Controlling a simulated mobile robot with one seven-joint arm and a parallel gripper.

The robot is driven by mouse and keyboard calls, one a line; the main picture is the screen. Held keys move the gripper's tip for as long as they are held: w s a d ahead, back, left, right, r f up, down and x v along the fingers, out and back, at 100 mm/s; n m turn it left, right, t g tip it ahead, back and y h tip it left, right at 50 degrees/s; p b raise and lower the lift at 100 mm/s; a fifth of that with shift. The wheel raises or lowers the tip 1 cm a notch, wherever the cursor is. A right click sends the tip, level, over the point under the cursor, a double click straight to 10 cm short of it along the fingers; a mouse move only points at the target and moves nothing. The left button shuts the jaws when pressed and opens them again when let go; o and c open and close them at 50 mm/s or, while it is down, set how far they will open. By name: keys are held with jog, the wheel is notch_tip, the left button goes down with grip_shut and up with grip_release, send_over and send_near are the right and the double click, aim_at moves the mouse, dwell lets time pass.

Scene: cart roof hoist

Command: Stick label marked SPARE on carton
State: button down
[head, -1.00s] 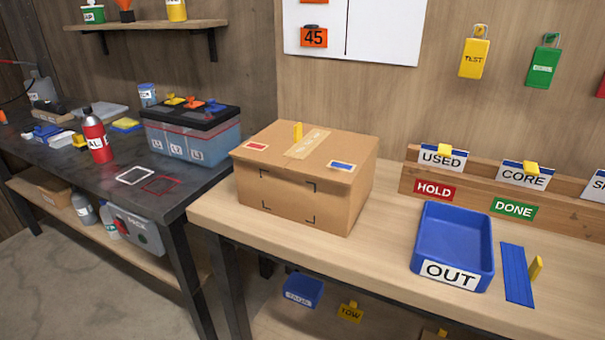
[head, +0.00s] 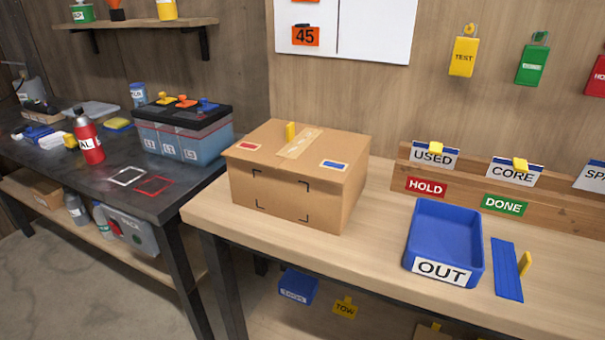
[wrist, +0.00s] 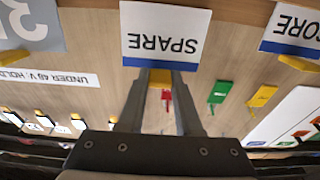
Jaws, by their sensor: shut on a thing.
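The SPARE label (wrist: 165,35) is a white card with a blue strip and appears upside down in the wrist view. My gripper (wrist: 160,76) is shut on its yellow tab. Part of the SPARE label (head: 592,176) also shows at the head view's right edge, by the wooden rail; whether it touches the rail is unclear. My gripper is outside the head view. The closed brown carton (head: 250,190) stands on the light bench. Its front bears black corner marks around a blank area; its top has tape, a yellow tab, and red and blue patches.
The wooden rail (head: 475,195) carries USED (head: 435,156) and CORE (head: 512,173) cards. A blue OUT tray (head: 443,240) and a blue strip (head: 507,270) lie before it. A battery (head: 183,135) stands on the dark bench left of the carton.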

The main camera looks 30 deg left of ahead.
jog(key=s+r+p, duration=0.1)
jog(key=s+r, duration=0.1)
jog(key=shift+s+r, duration=0.1)
jog(key=shift+s, duration=0.25)
jog(key=shift+s, duration=0.1)
dwell(0.3)
